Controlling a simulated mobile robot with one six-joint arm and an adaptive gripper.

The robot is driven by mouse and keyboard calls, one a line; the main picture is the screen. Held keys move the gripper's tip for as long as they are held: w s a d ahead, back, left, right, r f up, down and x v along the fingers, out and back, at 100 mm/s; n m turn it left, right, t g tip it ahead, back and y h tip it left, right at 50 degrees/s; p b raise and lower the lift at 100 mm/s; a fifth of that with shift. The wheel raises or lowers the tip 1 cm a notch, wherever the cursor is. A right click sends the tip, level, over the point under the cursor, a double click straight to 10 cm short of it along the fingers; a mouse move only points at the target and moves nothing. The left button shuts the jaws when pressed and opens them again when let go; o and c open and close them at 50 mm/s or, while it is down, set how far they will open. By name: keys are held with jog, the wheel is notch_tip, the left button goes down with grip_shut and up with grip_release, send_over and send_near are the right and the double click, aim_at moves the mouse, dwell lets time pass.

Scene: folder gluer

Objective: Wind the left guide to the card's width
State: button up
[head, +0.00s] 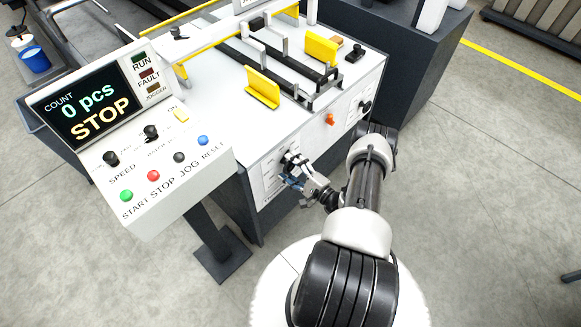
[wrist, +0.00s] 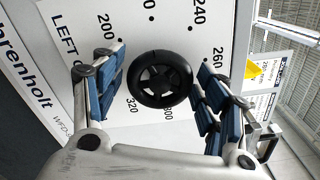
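The left guide's knob is a black spoked handwheel (wrist: 160,79) on a white dial plate (wrist: 135,30) marked "LEFT G…", with numbers from 200 to 320 around it. My gripper (wrist: 162,68) is open, with one blue-padded finger on each side of the wheel and gaps showing between pads and rim. In the head view, my gripper (head: 292,173) is at the machine's front panel, largely covering the wheel. A yellow guide plate (head: 262,88) stands on the machine's top at left, another (head: 320,49) farther back. Any pointer on the dial is not clear.
The control box (head: 165,165) juts out left of my gripper; its screen (head: 88,107) reads "0 pcs STOP". An orange knob (head: 330,119) and a black knob (head: 364,106) are on the front panel to the right. The floor in front is clear.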

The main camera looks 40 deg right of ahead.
jog(key=shift+o, duration=0.5)
jog(key=s, duration=1.2)
jog(key=shift+d, duration=0.45)
